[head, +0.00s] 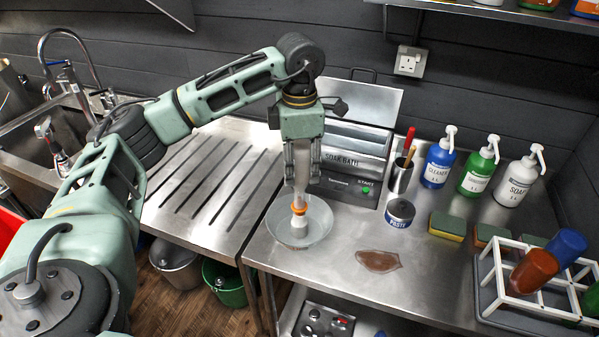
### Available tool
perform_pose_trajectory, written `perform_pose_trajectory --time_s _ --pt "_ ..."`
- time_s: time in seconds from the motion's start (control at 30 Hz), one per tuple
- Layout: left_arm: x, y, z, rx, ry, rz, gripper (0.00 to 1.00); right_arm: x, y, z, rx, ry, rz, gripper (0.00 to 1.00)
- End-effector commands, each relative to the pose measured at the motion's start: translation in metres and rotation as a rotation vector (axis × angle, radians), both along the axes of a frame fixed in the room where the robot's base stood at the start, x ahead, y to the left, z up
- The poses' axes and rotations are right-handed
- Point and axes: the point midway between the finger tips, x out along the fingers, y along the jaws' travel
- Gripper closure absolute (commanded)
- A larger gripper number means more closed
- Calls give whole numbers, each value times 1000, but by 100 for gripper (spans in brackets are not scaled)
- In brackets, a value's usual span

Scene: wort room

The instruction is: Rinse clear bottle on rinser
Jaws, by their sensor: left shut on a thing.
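My left gripper (302,160) points straight down over the steel worktop and is shut on a pale, see-through bottle (300,186). The fingers hide much of the bottle, which looks upright in line with the gripper, narrow end down. Below it is the rinser (321,231), a round, shallow translucent bowl on the worktop. An orange ring and a whitish piece show at the bowl's middle, right under the bottle. I cannot tell whether the bottle touches them. My right gripper is not in view.
A soak bath (348,157) stands behind the rinser. A tool cup (399,178), a paste tin (399,213), pump bottles (438,165), sponges (447,227) and a white bottle rack (495,283) are to the right. A brown puddle (378,260) lies in front. A ribbed drainboard (210,185) is left.

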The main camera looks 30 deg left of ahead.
Motion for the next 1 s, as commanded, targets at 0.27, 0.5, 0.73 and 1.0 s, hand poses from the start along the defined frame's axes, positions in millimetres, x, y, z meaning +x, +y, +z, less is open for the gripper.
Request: perform_pose_trajectory --time_s 0.27,0.5,0.73,1.0 --pt "0 0 -11 -1 1 0 88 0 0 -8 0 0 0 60" --pt "0 0 -19 -1 2 -1 88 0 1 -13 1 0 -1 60" --pt "-1 0 -17 0 3 -1 88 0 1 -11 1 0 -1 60" --pt "-1 0 -12 0 4 -1 88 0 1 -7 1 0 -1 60"
